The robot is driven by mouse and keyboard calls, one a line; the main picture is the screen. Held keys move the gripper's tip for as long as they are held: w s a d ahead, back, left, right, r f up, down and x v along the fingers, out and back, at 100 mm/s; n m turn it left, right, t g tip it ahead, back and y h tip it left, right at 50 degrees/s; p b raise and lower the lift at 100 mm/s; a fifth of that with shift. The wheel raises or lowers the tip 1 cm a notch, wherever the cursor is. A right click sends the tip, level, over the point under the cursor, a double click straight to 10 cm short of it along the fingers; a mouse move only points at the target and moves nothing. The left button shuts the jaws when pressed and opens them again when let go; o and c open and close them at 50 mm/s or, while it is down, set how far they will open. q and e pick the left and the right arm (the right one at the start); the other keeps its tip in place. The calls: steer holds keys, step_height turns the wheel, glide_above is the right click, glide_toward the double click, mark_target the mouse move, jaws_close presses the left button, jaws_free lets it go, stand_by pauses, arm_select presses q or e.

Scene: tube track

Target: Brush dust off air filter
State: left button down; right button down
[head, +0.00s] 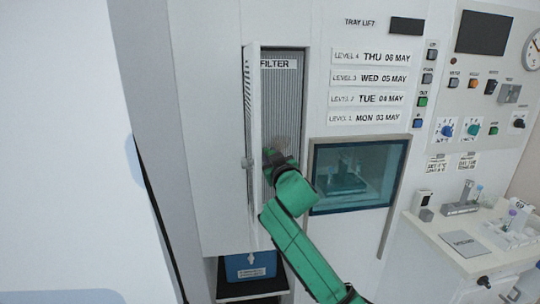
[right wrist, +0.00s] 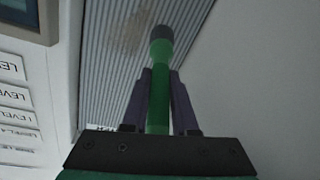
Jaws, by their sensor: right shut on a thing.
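The air filter (head: 284,92) is a tall pleated grey panel in a recess labelled FILTER, with its narrow door (head: 252,120) swung open on the left. A faint brownish dust patch shows on the pleats in the right wrist view (right wrist: 128,32). My right gripper (head: 272,158) is in front of the filter's lower part. In the right wrist view, the gripper (right wrist: 160,95) is shut on a green-handled brush (right wrist: 159,85) with a dark head. The brush head points at the pleats near the dust; I cannot tell whether it touches. My left gripper is not in view.
A dark glass window (head: 358,178) and level labels (head: 370,78) are right of the filter. A blue box (head: 250,266) sits in an opening below. A side bench (head: 475,225) with small items stands at the right. The open door limits room to the left.

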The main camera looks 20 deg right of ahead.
steer(key=shift+s+d+p, duration=0.25)
steer(key=shift+d, duration=0.65)
steer(key=shift+s+d+p, duration=0.2)
steer(key=shift+d+p, duration=0.05)
steer(key=shift+d, duration=0.65)
steer(key=shift+w+a, duration=0.25)
steer(key=shift+a, duration=0.7)
steer(key=shift+w+a, duration=0.2)
steer(key=shift+a, duration=0.7)
steer(key=shift+d, duration=0.1)
steer(key=shift+d, duration=0.15)
steer(key=d, duration=0.1)
steer(key=s+d+p, duration=0.1)
steer(key=d, duration=0.1)
steer(key=shift+d, duration=0.15)
